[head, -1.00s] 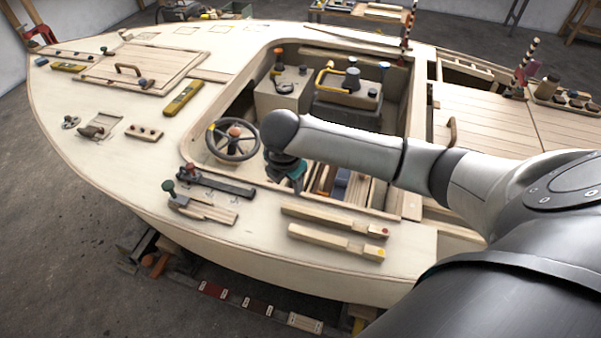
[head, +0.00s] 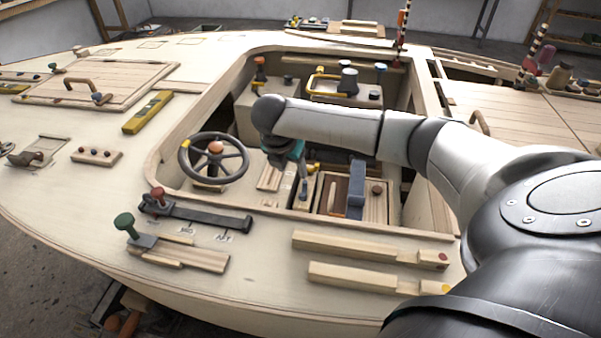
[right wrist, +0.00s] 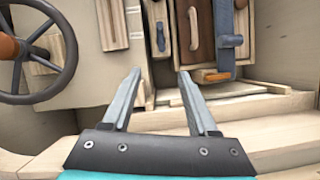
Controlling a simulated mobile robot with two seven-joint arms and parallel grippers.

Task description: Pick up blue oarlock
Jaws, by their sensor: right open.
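Two blue-grey pieces lie in the cockpit trays, and I cannot tell for sure which is the blue oarlock. One is a small slim piece (head: 304,190) in a narrow tray, also in the right wrist view (right wrist: 160,36). My right gripper (head: 300,168) hangs over the cockpit, above and close to the small piece in the head view. In the wrist view its fingers (right wrist: 160,75) are apart with nothing between them. My left gripper is out of view.
A steering wheel (head: 213,158) stands left of my right gripper. A console with knobs (head: 345,85) stands behind it. The cockpit's wooden rim (head: 300,222) runs in front. Two pale wooden bars (head: 370,247) lie on the near deck, beside a dark latch bar (head: 210,217).

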